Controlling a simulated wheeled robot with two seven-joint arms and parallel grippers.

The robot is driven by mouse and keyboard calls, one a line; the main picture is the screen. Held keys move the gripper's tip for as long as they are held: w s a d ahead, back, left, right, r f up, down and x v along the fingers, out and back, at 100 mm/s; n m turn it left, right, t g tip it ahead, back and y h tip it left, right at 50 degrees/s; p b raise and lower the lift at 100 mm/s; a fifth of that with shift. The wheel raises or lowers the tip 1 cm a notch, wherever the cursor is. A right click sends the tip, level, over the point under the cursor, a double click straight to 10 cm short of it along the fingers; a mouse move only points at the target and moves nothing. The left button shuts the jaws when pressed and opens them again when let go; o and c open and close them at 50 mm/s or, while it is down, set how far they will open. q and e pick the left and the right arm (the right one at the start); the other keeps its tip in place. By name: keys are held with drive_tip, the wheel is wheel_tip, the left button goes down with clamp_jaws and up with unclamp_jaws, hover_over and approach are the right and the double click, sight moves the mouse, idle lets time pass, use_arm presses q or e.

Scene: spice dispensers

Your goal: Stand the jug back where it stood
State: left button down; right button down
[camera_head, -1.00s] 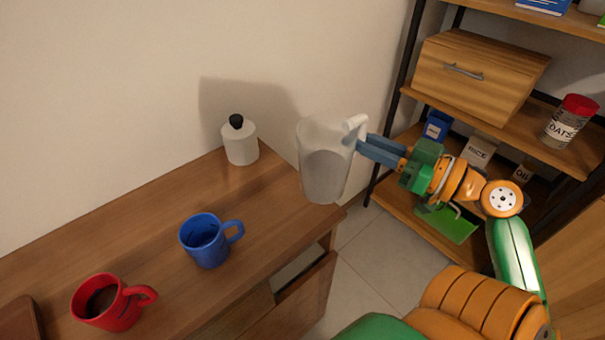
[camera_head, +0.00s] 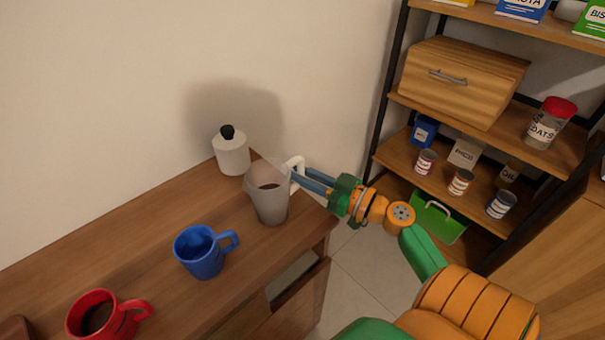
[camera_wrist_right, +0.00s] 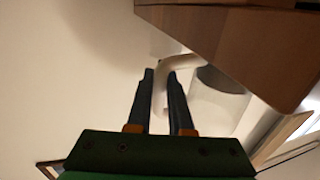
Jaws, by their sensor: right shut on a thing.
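The jug (camera_head: 270,200) is translucent grey with a white handle (camera_head: 295,170). In the head view it is upright at the right end of the wooden counter (camera_head: 150,215); I cannot tell if its base touches the top. My right gripper (camera_head: 298,178) is shut on the jug's handle from the right. In the right wrist view the jug (camera_wrist_right: 218,100) is beside the fingers (camera_wrist_right: 165,95), which close around the white handle. Dark liquid shows inside the jug in the head view. My left gripper is not in view.
A white bottle with a black knob (camera_head: 231,152) stands behind the jug by the wall. A blue mug (camera_head: 203,254) and a red mug (camera_head: 98,318) stand to its left. A shelf with a drawer box (camera_head: 460,80), jar (camera_head: 549,124) and several cans is at right. A counter drawer (camera_head: 300,305) is open below.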

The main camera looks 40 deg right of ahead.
drive_tip(key=shift+f, duration=0.15)
drive_tip(key=c, duration=0.8)
unclamp_jaws()
drive_tip(key=shift+s+r, duration=0.1)
drive_tip(key=shift+r, duration=0.1)
drive_tip(key=b+v, duration=0.4)
drive_tip(key=v, duration=0.8)
drive_tip(key=shift+b, duration=0.3)
